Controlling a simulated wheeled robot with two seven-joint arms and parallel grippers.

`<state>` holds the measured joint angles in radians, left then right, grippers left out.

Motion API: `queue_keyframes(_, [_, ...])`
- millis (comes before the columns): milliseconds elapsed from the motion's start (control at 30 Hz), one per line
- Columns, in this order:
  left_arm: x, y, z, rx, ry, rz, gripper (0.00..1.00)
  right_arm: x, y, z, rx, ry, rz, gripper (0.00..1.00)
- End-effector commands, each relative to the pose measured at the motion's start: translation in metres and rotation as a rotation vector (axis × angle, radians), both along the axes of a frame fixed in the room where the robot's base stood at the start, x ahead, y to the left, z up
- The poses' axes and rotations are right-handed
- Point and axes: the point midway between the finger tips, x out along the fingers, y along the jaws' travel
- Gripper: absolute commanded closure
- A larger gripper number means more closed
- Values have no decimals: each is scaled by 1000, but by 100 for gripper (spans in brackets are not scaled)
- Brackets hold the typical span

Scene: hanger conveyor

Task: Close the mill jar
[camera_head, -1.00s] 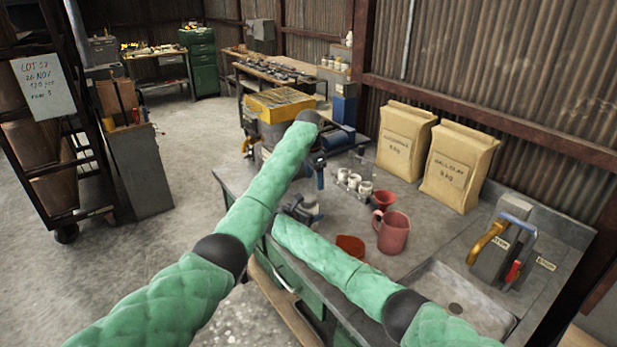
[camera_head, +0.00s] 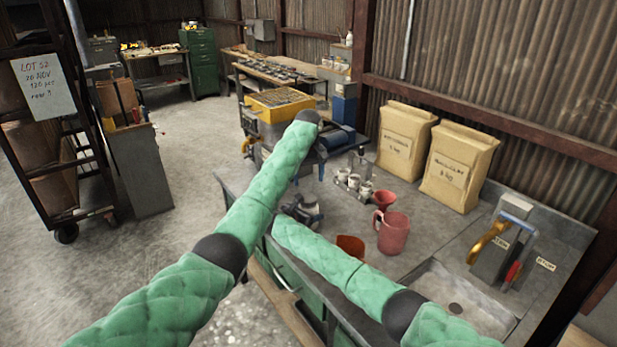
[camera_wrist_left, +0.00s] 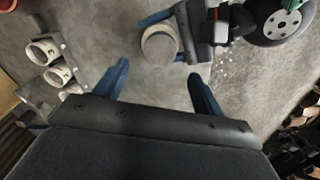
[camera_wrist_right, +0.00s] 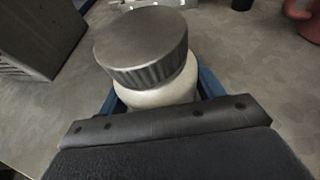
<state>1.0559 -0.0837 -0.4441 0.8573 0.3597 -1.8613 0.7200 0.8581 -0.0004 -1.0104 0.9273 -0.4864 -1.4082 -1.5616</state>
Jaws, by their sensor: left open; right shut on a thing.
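The mill jar (camera_wrist_right: 165,95) has a pale body and stands in front of my right wrist camera, with a grey ribbed lid (camera_wrist_right: 143,45) on its top. Whether the lid is fully seated I cannot tell. My right gripper (camera_wrist_right: 160,90) is shut on the jar's body, its blue fingers partly hidden by the jar. In the left wrist view the jar (camera_wrist_left: 160,46) shows from above, beside my right gripper's dark body. My left gripper (camera_wrist_left: 157,74) is open and empty above the bench, its fingertips just short of the jar in the picture. In the head view my arms mostly hide the jar.
A rack of white cups (camera_head: 352,183) stands close by on the bench. A red funnel (camera_head: 384,200), a pink jug (camera_head: 392,234) and an orange bowl (camera_head: 350,246) are to the right. Two paper sacks (camera_head: 405,140) stand at the back, a sink (camera_head: 455,300) at front right.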

Motion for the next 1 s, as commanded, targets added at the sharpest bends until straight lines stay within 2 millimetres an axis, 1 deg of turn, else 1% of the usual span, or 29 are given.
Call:
queue_keyframes(100, [0, 0, 0, 0, 2, 135, 31, 0, 0, 0, 0, 0, -1, 97])
queue_keyframes(200, [0, 0, 0, 1, 3, 222, 31, 0, 0, 0, 0, 0, -1, 97])
queue_keyframes(333, [0, 0, 0, 2, 3, 291, 31, 0, 0, 0, 0, 0, -1, 97])
queue_keyframes(767, [0, 0, 0, 2, 3, 316, 31, 0, 0, 0, 0, 0, -1, 97])
queue_keyframes(867, [-1, 0, -4, 2, 4, 315, 31, 0, 0, 0, 0, 0, -1, 97])
queue_keyframes(1000, [-1, 0, -17, 2, 3, 315, 31, 0, 0, 0, 0, 0, -1, 97])
